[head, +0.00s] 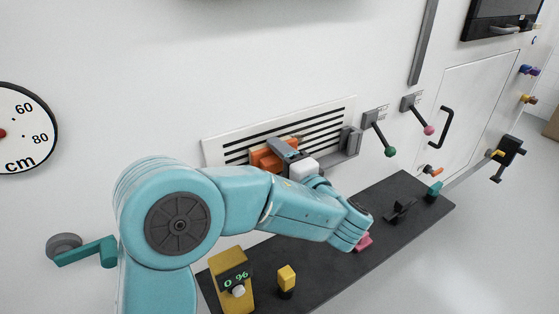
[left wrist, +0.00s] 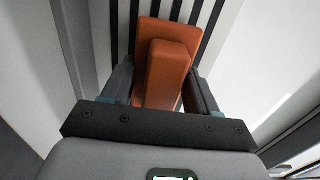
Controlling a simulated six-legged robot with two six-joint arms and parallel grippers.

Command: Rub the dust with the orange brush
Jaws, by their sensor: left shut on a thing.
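The orange brush (head: 266,157) is at the white wall vent with dark slots (head: 212,152), over the vent's left half. My left gripper (head: 287,150) is shut on the brush. In the left wrist view, the fingers of my left gripper (left wrist: 160,90) stand on both sides of the orange handle (left wrist: 172,72), and the wider brush head (left wrist: 158,32) lies beyond it, in front of the dark slots. I cannot tell whether the brush head touches the vent. I cannot make out any dust on the vent. My right gripper is not in view.
A grey holder (head: 350,141) is at the vent's right end. Levers with a green knob (head: 390,152) and a pink knob (head: 429,130) are right of it. Below, a dark shelf (head: 400,190) carries a yellow gauge box (head: 231,283), a yellow block (head: 287,277) and a teal piece (head: 433,191).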

